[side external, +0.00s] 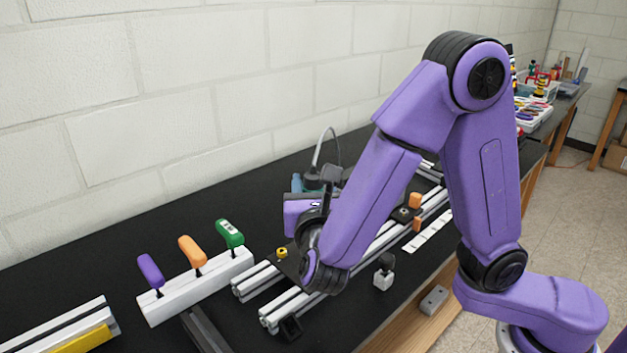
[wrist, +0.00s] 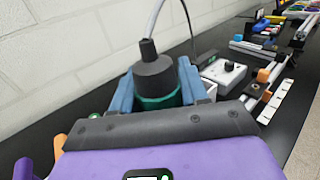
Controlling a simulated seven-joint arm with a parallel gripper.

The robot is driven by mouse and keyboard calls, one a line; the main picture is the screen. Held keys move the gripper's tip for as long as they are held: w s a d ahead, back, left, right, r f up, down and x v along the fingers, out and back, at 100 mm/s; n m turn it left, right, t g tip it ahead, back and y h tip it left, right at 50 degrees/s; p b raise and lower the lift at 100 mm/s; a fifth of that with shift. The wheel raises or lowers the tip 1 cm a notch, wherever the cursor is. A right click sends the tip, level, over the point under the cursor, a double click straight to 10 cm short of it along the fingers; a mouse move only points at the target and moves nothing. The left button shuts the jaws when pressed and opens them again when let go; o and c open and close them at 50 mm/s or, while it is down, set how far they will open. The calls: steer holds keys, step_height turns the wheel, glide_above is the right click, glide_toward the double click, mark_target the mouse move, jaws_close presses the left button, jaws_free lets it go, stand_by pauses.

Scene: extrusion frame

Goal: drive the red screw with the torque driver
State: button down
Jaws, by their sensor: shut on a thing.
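My gripper (wrist: 157,88) is shut on the torque driver (wrist: 154,70), a black-topped, dark green tool with a grey cable rising from its top. Blue fingers stand on both sides of it in the wrist view. In the side view my gripper (side external: 305,184) is partly behind my purple arm, above the rails, and only a little of the driver shows. The driver's tip is hidden in both views. I cannot make out the red screw in either view; my arm covers part of the frame.
Aluminium rails (side external: 268,278) run across the black bench, with a yellow knob (side external: 282,252) near their left end. A white rack (side external: 197,286) holds purple, orange and green handles. A control box (wrist: 222,73), an orange block (wrist: 263,75) and a white strip (side external: 428,231) lie rightward.

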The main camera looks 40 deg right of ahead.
steer(key=shift+f, duration=3.65)
stand_by(0.3)
steer(key=shift+r, duration=0.15)
stand_by(0.8)
steer(key=shift+r, duration=1.45)
